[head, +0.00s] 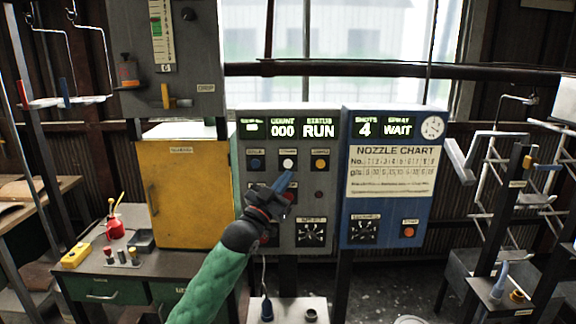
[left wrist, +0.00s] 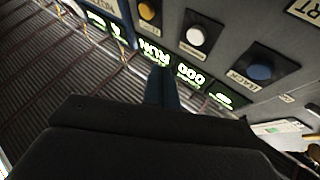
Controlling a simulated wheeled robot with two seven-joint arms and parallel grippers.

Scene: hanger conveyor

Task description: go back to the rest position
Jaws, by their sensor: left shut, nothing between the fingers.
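My left gripper (head: 283,184) is in front of the grey control panel (head: 305,205), its blue fingers shut with nothing between them. The fingers point up toward the white button (head: 288,163), between a blue button (head: 255,163) and an orange button (head: 320,163). In the left wrist view the shut fingers (left wrist: 162,88) show below the white button (left wrist: 195,37); I cannot tell from the head view whether they touch the panel. The grey panel's display (head: 300,128) reads count 000 and status RUN. My right gripper is not in view.
A blue panel (head: 390,205) with a nozzle chart stands at the right, its display reading 4 and WAIT. A yellow cabinet (head: 190,200) and a bench (head: 110,275) with small items are at the left. Hanger racks (head: 500,200) stand at the far right.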

